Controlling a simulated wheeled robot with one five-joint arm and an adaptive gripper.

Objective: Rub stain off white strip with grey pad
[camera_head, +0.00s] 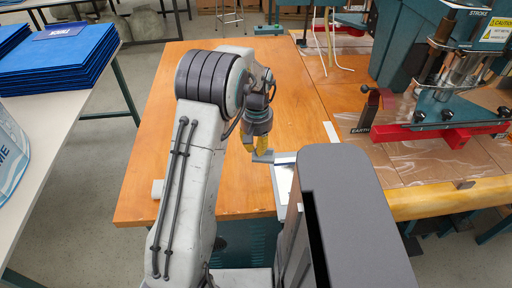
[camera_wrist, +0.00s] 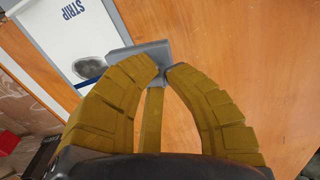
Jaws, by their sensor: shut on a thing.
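The white strip (camera_head: 284,180) lies on the wooden table, partly hidden by my grey body. In the wrist view the strip (camera_wrist: 58,52) carries the blue word STRIP, a blue line and a dark grey smudged stain (camera_wrist: 88,67). The grey pad (camera_head: 263,156) is at my fingertips; in the wrist view the pad (camera_wrist: 135,57) overlaps the strip's right edge, just right of the stain. I cannot tell whether it touches the strip. My gripper (camera_head: 250,142), with yellow-brown fingers, is shut on the pad; its fingertips (camera_wrist: 163,70) also show in the wrist view.
The wooden table (camera_head: 180,130) is mostly bare left of my arm. A welding machine (camera_head: 435,75) with a red bar (camera_head: 440,132) stands at right. Blue folders (camera_head: 60,55) are stacked on a side table.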

